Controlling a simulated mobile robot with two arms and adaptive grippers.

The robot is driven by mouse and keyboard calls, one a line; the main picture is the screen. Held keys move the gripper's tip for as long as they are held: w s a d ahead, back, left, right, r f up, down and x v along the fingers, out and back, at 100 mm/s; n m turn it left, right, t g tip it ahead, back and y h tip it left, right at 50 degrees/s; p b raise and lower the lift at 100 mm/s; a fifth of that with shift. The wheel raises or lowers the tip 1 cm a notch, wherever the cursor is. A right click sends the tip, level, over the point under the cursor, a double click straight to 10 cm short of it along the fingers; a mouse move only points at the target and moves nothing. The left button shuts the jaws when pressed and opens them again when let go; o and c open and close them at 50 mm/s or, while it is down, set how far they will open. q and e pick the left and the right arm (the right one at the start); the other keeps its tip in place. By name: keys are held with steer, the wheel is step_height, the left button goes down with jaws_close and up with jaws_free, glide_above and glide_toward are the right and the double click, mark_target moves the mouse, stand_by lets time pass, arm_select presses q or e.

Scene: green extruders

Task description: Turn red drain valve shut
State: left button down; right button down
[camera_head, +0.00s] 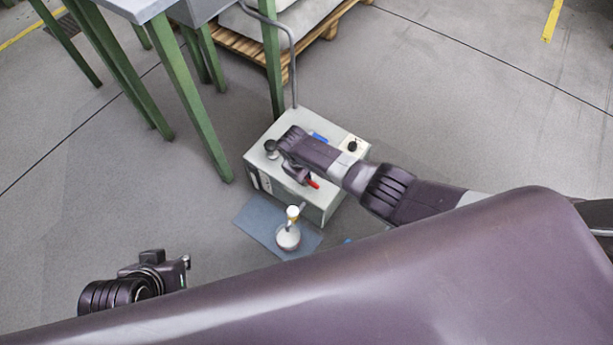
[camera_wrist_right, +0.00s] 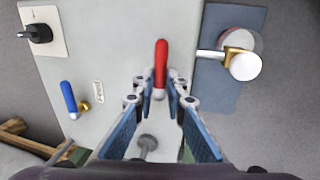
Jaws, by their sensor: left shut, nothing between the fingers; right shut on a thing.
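The red drain valve lever (camera_wrist_right: 161,62) stands out from the top of a light grey box unit (camera_head: 268,137). In the wrist view my right gripper (camera_wrist_right: 160,88) is shut on the red lever, with its fingertips on either side of the lever's lower part. In the head view the red lever (camera_head: 313,184) shows beside my right gripper (camera_head: 299,175), whose fingers are partly hidden by the wrist. My left gripper (camera_head: 184,262) is shut and empty, low at the left, away from the unit.
A blue lever (camera_wrist_right: 69,97) and a black knob (camera_wrist_right: 39,33) are on the same unit. A white vessel (camera_head: 288,238) stands on a blue-grey mat (camera_head: 257,222) beside the unit. Green table legs (camera_head: 196,105) and a pallet (camera_head: 237,44) are behind.

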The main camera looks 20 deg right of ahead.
stand_by(0.4)
steer(key=c, duration=2)
jaws_free()
steer(key=shift+o, duration=0.2)
step_height(320, 180, up, 12)
steer(key=s+a, duration=0.1)
steer(key=a, duration=0.1)
steer(key=shift+s, duration=0.25)
steer(key=shift+f, duration=0.15)
